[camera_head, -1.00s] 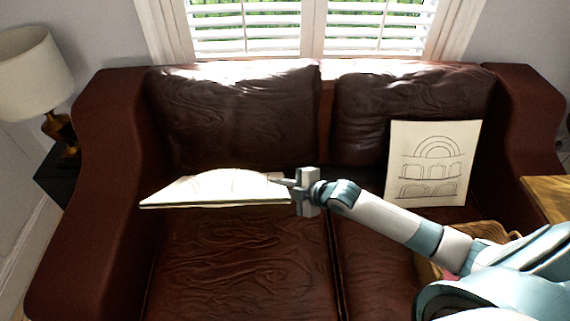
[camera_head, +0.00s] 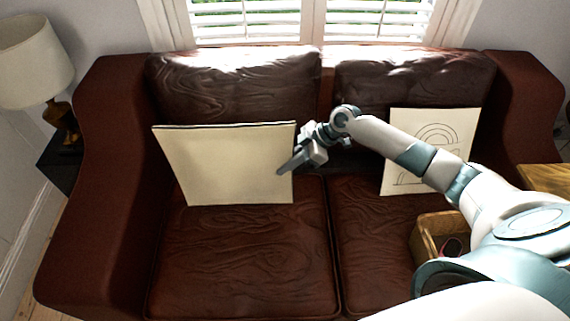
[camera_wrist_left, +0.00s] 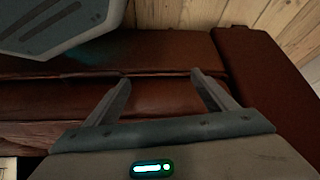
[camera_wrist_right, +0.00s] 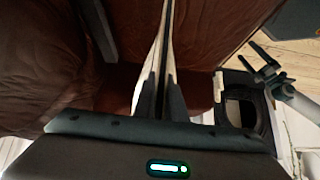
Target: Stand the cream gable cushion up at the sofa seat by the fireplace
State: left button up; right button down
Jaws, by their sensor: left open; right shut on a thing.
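A square cream cushion (camera_head: 225,165) stands nearly upright, leaning back a little, at the left seat of the brown sofa (camera_head: 240,250). The face towards me is plain, so I cannot see any gable drawing. My right gripper (camera_head: 286,168) is shut on its right edge. In the right wrist view the cushion (camera_wrist_right: 165,45) shows edge-on between the fingers (camera_wrist_right: 160,92). Its bottom edge is at the seat; I cannot tell if it bears on it. My left gripper (camera_wrist_left: 160,82) is open and empty, in the left wrist view only. No fireplace is in view.
A second cream cushion (camera_head: 460,140) with drawn arches leans at the right seat, partly behind my right arm. A wicker basket (camera_head: 424,236) is at the front right. A lamp (camera_head: 35,60) stands left; a wooden tabletop (camera_head: 548,181) is right. The left seat front is clear.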

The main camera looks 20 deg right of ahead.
pick_arm(q)
jog(key=s+f, duration=0.3)
jog(key=f, duration=0.2)
jog(key=shift+d+f+t, duration=0.15)
jog(key=shift+d+t, duration=0.15)
jog(key=shift+t, duration=0.1)
pick_arm(e)
jog(key=shift+a+r+g+y, duration=0.1)
jog(key=shift+r+g+y, duration=0.15)
jog(key=shift+g, duration=0.35)
jog(key=shift+f, duration=0.1)
pick_arm(q)
jog(key=s+a+f+g+b, duration=0.2)
jog(key=a+f+g+b, duration=0.25)
jog(key=b, duration=0.25)
notch_tip(320, 180, up, 14)
jog(key=w+y+b, duration=0.1)
jog(key=b, duration=0.5)
jog(key=shift+w, duration=0.35)
pick_arm(e)
jog(key=w+d+f, duration=0.2)
jog(key=w+f, duration=0.4)
jog(key=f, duration=0.4)
jog(key=shift+w+d, duration=0.25)
jog(key=shift+d, duration=0.15)
pick_arm(q)
jog(key=shift+d, duration=0.1)
